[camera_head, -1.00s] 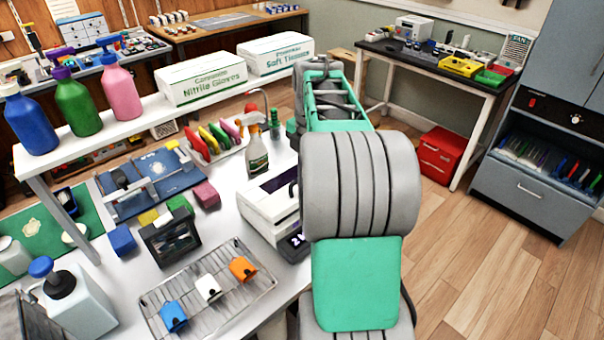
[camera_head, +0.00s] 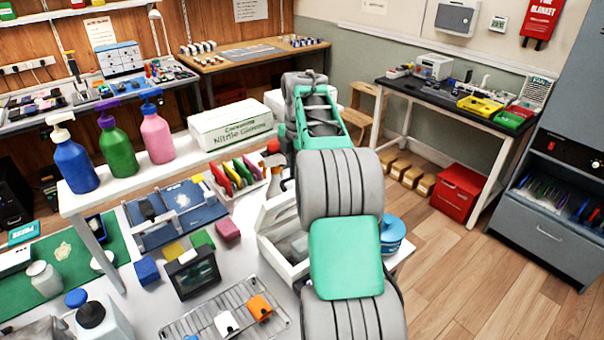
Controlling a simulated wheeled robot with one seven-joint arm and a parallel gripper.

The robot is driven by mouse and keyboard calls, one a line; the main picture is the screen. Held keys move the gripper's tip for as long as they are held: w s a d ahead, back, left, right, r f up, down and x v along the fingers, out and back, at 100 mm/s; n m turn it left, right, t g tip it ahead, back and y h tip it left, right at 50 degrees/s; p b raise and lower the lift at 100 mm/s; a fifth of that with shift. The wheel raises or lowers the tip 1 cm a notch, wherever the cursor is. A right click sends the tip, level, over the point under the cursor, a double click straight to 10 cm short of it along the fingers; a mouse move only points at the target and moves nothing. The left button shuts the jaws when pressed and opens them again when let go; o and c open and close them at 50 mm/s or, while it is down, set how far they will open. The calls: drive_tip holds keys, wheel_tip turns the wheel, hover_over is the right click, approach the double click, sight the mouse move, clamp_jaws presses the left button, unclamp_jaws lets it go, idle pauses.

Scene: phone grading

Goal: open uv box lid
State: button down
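The UV box (camera_head: 272,250) is a white box on the white table, left of my arm. Its top appears open, with a grey interior (camera_head: 296,245) partly visible between pale walls. My arm covers its right side, and I cannot clearly make out the lid. My gripper is hidden behind my grey and green arm, so its fingers and any contact with the lid do not show.
A wire rack (camera_head: 222,318) with small coloured holders and a dark device (camera_head: 193,272) stand left of the box. A slotted holder of coloured items (camera_head: 237,178) is behind it. A blue tub (camera_head: 392,232) is right of my arm. Open floor (camera_head: 460,262) lies further right.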

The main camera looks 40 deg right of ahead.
drive_tip(key=shift+w+a+f, duration=0.1)
drive_tip(key=shift+w+f, duration=0.35)
drive_tip(key=c, duration=1.6)
unclamp_jaws()
drive_tip(key=shift+w, duration=0.2)
drive_tip(key=shift+c, duration=0.2)
drive_tip(key=shift+o, duration=0.8)
drive_tip(key=shift+s+r, duration=0.1)
drive_tip(key=shift+r, duration=0.1)
drive_tip(key=r+p, duration=0.1)
drive_tip(key=r, duration=0.3)
drive_tip(key=r+p, duration=0.2)
drive_tip(key=r, duration=0.1)
drive_tip(key=shift+s+r, duration=0.2)
drive_tip(key=shift+r, duration=0.2)
